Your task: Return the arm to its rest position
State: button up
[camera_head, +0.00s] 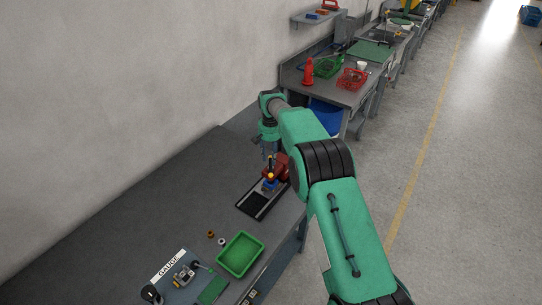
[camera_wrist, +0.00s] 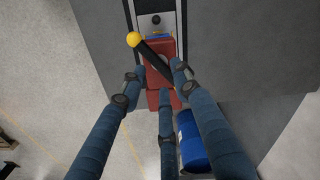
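My gripper (camera_head: 268,158) hangs fingers down at the end of my green arm, above the far part of the dark workbench (camera_head: 140,205). In the wrist view my gripper (camera_wrist: 155,77) has its blue fingers spread, with no object seen held between them. Below it is a red and blue bench device (camera_head: 279,170) with a black lever and a yellow ball knob (camera_head: 270,175). In the wrist view the red device (camera_wrist: 160,70) and yellow knob (camera_wrist: 134,40) lie behind the fingertips; I cannot tell whether any finger touches them.
The device stands by a black-framed plate (camera_head: 250,204). Nearer are a green tray (camera_head: 240,254), a small copper-coloured coil (camera_head: 211,234) and a gauge board (camera_head: 170,290). A wall runs along the left. Beyond, another bench holds a red basket (camera_head: 352,79); a blue bin (camera_head: 326,117) is below.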

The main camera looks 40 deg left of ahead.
aim_at(270, 165)
dwell(0.4)
jog(key=shift+f, duration=0.75)
jog(key=shift+f+b, duration=0.4)
dwell(0.6)
jog(key=shift+s+d+f+b, duration=0.1)
jog(key=shift+f+b, duration=0.35)
jog(key=shift+f, duration=1.05)
